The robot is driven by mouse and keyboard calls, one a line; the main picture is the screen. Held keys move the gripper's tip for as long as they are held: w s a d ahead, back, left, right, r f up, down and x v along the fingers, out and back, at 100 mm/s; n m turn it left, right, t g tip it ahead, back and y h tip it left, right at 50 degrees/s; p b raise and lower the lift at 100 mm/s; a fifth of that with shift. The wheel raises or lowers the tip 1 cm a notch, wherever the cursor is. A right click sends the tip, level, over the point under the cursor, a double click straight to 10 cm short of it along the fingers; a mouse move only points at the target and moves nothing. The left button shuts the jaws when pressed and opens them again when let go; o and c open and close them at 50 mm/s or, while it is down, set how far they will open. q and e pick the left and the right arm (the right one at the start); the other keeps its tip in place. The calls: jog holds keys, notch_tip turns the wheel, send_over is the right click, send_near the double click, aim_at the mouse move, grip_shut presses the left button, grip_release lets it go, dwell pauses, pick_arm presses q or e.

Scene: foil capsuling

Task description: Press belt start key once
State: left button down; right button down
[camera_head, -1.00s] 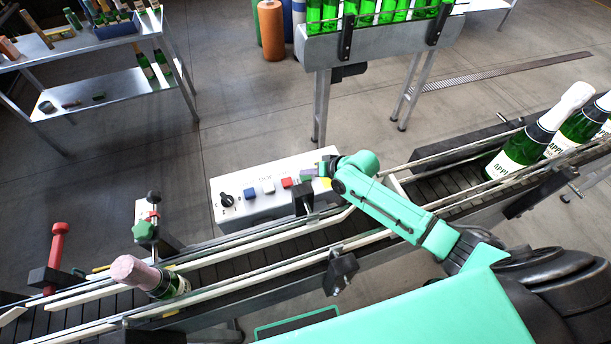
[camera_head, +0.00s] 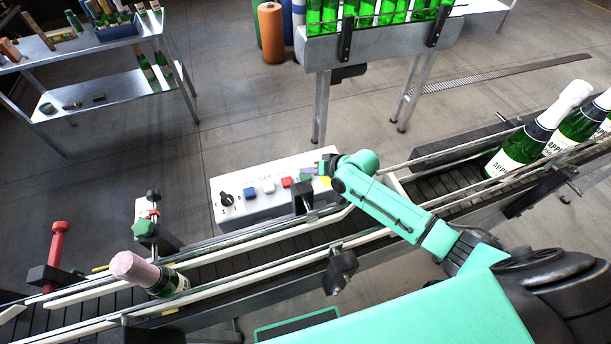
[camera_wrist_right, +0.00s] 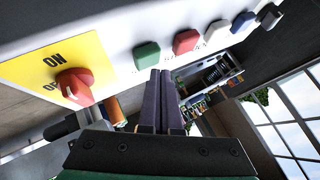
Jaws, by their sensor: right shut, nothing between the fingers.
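A white control box (camera_head: 235,170) stands behind the belt with a row of keys: green (camera_head: 306,178), red (camera_head: 287,182), white (camera_head: 268,187) and blue (camera_head: 251,192), plus a black knob (camera_head: 227,200). My right gripper (camera_head: 322,172) is at the box's right end, beside the green key. In the right wrist view, its dark fingers (camera_wrist_right: 161,73) are shut and empty, with their tips close to the green key (camera_wrist_right: 147,55). I cannot tell whether they touch it. The key lettering is too small to read. My left gripper is out of view.
A red switch (camera_wrist_right: 75,86) sits on a yellow ON plate left of the green key in the wrist view. The belt (camera_head: 225,266) carries a pink-capped bottle (camera_head: 150,273) at left and labelled bottles (camera_head: 515,145) at right. A black rail bracket (camera_head: 303,197) stands before the box.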

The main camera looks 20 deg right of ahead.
jog(key=shift+s+a+f, duration=0.15)
jog(key=shift+s+f, duration=0.2)
jog(key=shift+f, duration=0.25)
jog(key=shift+s+a+f, duration=0.1)
jog(key=shift+s+f, duration=0.2)
jog(key=shift+f, duration=0.3)
jog(key=shift+r, duration=0.1)
jog(key=shift+s, duration=0.15)
jog(key=r+p, duration=0.1)
jog(key=p, duration=0.1)
jog(key=w+r+p, duration=0.1)
jog(key=shift+r+g+p, duration=0.15)
jog(key=shift+g+p, duration=0.15)
jog(key=shift+p, duration=0.05)
jog(key=shift+r, duration=0.35)
jog(key=r, duration=0.2)
jog(key=shift+s+r, duration=0.25)
jog(key=shift+r, duration=0.05)
jog(key=shift+w+d+f, duration=0.1)
jog(key=shift+w+d, duration=0.05)
jog(key=shift+w, duration=0.15)
